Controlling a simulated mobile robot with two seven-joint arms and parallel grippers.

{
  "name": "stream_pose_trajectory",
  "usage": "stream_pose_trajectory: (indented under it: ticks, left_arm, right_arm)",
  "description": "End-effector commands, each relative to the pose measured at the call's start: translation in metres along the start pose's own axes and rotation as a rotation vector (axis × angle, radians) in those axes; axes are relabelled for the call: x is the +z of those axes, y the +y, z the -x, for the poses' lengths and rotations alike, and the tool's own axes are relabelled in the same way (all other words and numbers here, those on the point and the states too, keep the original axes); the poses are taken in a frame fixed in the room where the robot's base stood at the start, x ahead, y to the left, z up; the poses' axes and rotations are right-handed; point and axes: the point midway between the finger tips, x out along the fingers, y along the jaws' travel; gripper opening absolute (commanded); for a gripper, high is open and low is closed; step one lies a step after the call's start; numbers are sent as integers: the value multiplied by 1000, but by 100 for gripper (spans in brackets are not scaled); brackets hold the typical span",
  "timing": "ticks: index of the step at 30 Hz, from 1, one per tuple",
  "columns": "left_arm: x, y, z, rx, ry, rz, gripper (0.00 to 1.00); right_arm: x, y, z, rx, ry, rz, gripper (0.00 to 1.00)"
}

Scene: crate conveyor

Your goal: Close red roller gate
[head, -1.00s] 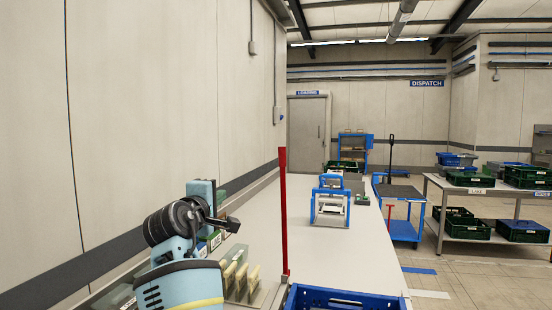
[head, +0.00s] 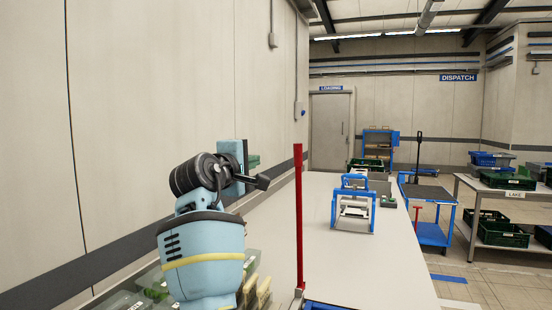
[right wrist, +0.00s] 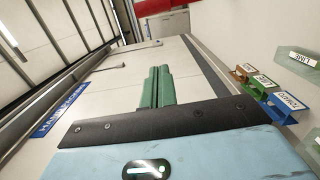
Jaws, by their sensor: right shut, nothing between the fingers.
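A tall, thin red upright (head: 299,215) stands at the near left edge of the white table in the head view. It may be the red roller gate seen edge-on; I cannot tell how far it is open. My right gripper (head: 253,160) is to the left of the red upright and apart from it, in front of the wall. Its green fingers are together and empty in the right wrist view (right wrist: 158,78). The red gate is not clearly seen in the right wrist view. My left gripper is out of view.
The white table (head: 335,265) carries a blue-framed device (head: 354,205). Bins with cards (head: 255,290) lie below my right arm. A blue cart (head: 432,232) and a rack with green crates (head: 505,235) stand right. Coloured label holders (right wrist: 268,85) show in the wrist view.

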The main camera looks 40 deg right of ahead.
Motion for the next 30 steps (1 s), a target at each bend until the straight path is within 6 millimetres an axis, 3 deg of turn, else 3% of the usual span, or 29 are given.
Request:
stream_pose_trajectory:
  ticks: [19,30]
  left_arm:
    - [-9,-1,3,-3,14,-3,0]
    - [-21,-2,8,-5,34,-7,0]
  right_arm:
    - [1,1,-93,-1,-1,-1,0]
    - [31,2,-104,0,0,-5,0]
